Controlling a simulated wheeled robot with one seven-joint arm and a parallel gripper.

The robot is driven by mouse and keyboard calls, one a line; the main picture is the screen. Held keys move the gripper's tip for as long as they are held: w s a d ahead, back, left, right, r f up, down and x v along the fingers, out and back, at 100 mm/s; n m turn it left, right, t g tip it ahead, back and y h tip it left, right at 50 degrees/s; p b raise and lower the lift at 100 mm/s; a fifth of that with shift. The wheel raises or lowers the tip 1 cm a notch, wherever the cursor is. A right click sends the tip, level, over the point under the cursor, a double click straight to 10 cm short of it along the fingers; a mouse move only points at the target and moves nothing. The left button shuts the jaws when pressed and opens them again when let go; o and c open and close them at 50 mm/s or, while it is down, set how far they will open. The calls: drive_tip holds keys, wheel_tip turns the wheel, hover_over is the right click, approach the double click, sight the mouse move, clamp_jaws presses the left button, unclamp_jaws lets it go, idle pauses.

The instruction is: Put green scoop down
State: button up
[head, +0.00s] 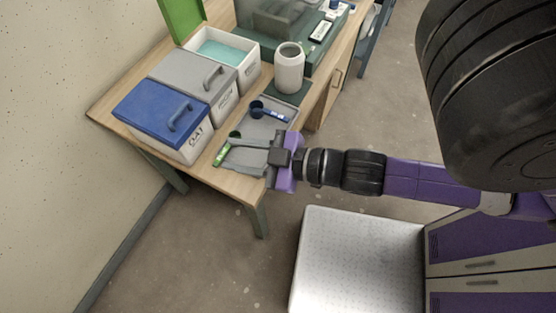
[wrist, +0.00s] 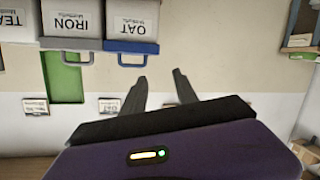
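The green scoop shows in the head view as a bright green handle (head: 221,155) at the left end of the grey tray (head: 268,127). It looks to be lying at the tray's edge; its bowl is hard to make out. My gripper (head: 255,151) reaches in from the right over the near part of the tray, close to the scoop. In the wrist view my gripper (wrist: 161,82) has its two dark fingers apart with nothing between them. The scoop is not in the wrist view.
A blue scoop (head: 268,113) lies in the tray's far part. Behind stand a blue-lidded bin (head: 160,113), a grey-lidded bin (head: 195,75) and an open bin with pale green contents (head: 222,54). A white jar (head: 289,70) stands beyond the tray. The wooden table's edge (head: 225,187) is close in front.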

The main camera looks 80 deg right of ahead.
drive_tip(key=s+a+r+m+y, duration=0.1)
drive_tip(key=s+a+m, duration=0.1)
drive_tip(key=s+a, duration=0.6)
drive_tip(key=shift+v, duration=1)
